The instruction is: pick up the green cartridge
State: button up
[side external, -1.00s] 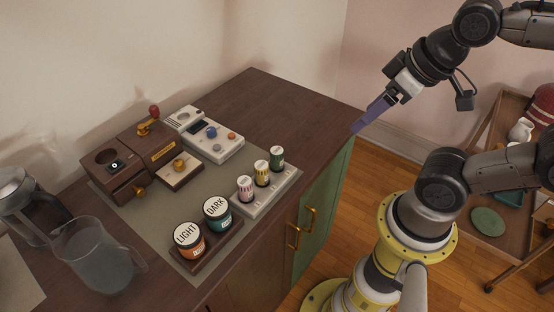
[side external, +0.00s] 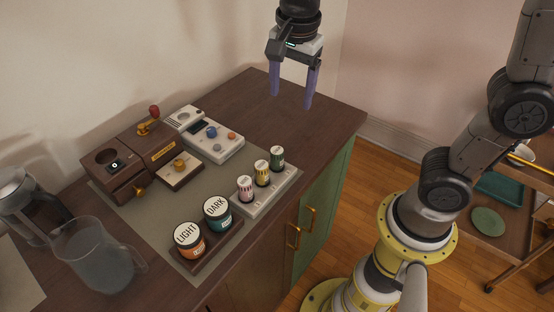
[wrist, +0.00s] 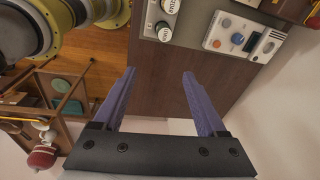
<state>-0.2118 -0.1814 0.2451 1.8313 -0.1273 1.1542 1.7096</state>
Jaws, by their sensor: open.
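The green cartridge (side external: 277,158) stands upright with a white lid at the far end of a white rack (side external: 270,200). A yellow cartridge (side external: 262,173) and a pink-striped cartridge (side external: 245,190) stand beside it. In the wrist view two white lids show at the top; the nearer cartridge (wrist: 164,31) looks like the end one, though its colour is hard to tell. My gripper (side external: 291,101) is open and empty, with purple fingers pointing down, above the far part of the counter and apart from the cartridges. In the wrist view my gripper (wrist: 158,72) has bare counter between its fingers.
Jars labelled LIGHT (side external: 189,240) and DARK (side external: 217,213) sit in a wooden holder. A white control box (side external: 213,138) and a brown machine (side external: 125,165) stand behind. A glass pitcher (side external: 95,262) is front left. The counter's far right (side external: 320,125) is clear.

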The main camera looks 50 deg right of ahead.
aim_at(277, 150)
jog(key=shift+n+g, duration=0.4)
jog(key=shift+g, duration=0.2)
jog(key=f, duration=0.4)
jog(key=w+a+f, duration=0.1)
jog(key=f, duration=0.7)
jog(key=shift+w+a, duration=0.25)
jog(key=shift+w, duration=0.15)
jog(key=shift+w+d+f, duration=0.1)
jog(key=shift+w+f, duration=0.05)
jog(key=shift+f, duration=1.2)
jog(key=shift+w+d+f, duration=0.1)
jog(key=shift+w+f, duration=0.05)
jog(key=shift+f, duration=1.15)
grip_shut()
